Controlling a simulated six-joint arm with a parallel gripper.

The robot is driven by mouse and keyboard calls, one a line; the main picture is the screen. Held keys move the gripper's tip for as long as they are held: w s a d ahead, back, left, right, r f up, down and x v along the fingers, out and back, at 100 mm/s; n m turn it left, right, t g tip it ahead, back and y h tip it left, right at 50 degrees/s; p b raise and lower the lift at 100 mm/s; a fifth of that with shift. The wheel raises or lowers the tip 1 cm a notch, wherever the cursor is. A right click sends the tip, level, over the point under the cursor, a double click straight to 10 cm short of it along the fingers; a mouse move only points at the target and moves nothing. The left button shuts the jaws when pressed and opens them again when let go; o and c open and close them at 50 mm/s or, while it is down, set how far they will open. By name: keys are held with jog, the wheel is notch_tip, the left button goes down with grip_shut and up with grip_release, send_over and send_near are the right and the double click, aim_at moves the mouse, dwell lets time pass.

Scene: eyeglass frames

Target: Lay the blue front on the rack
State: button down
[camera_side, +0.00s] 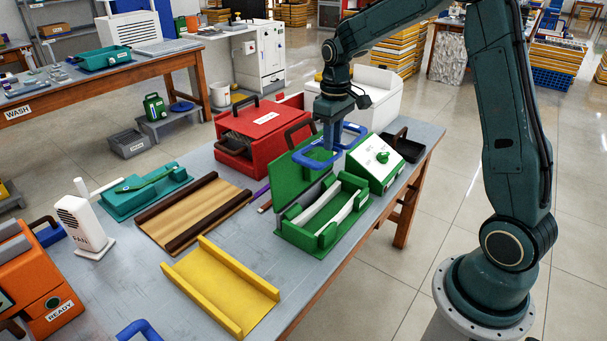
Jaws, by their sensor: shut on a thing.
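My gripper (331,143) is shut on the blue front (317,161), an eyeglass front with two rounded rims. It is held above the open green box (325,217), between its raised lid and the green unit with a white top (375,160). Which thing is the rack is not labelled. A yellow channel-shaped holder with two raised side rails (222,290) lies empty at the front of the table. A wooden tray with two dark brown rails (193,214) lies empty behind it.
A red box (258,128) stands at the back. Another blue piece (140,331) is cut off at the bottom edge. A dark tray (402,147) sits at the right.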

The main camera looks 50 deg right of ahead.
jog(key=shift+r, duration=0.1)
notch_tip(320, 180, up, 5)
jog(key=w+a, duration=0.1)
jog(key=a, duration=0.1)
jog(key=w+a, duration=0.1)
jog(key=a, duration=0.2)
jog(key=w+a, duration=0.1)
jog(key=a, duration=0.2)
jog(key=shift+w+a, duration=0.15)
jog(key=shift+w, duration=0.05)
jog(key=a, duration=2.7)
notch_tip(320, 180, down, 17)
jog(key=shift+s+r+h, duration=0.2)
jog(key=shift+h, duration=0.2)
jog(key=shift+f, duration=0.15)
jog(key=shift+f, duration=3.2)
